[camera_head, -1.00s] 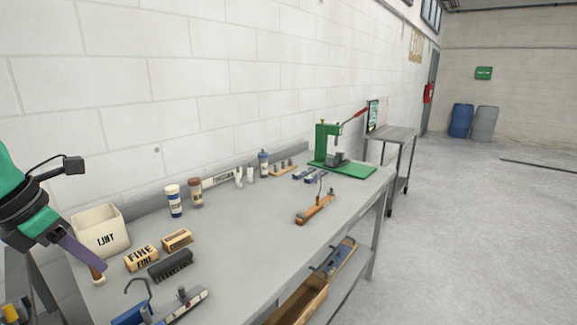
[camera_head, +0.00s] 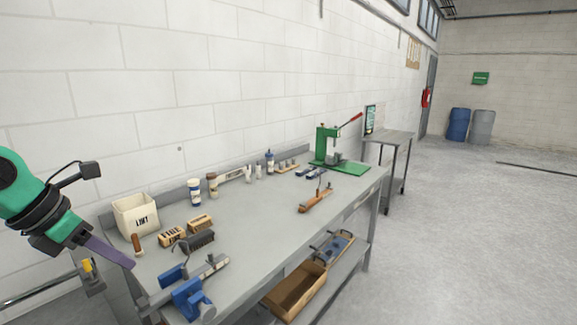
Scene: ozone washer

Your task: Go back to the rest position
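My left gripper (camera_head: 108,252) is at the left edge, over the near left end of the workbench (camera_head: 262,245). It shows side-on as one long purple-grey finger shape, so its opening cannot be told. Nothing visible is held at its tip. A small brown wooden-handled piece (camera_head: 137,243) stands on the bench just beyond the finger, in front of the white LINT box (camera_head: 136,214), and looks apart from the finger. My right gripper is not in view.
An open wooden box (camera_head: 295,290) is on the lower shelf. The floor at right (camera_head: 470,240) is clear.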

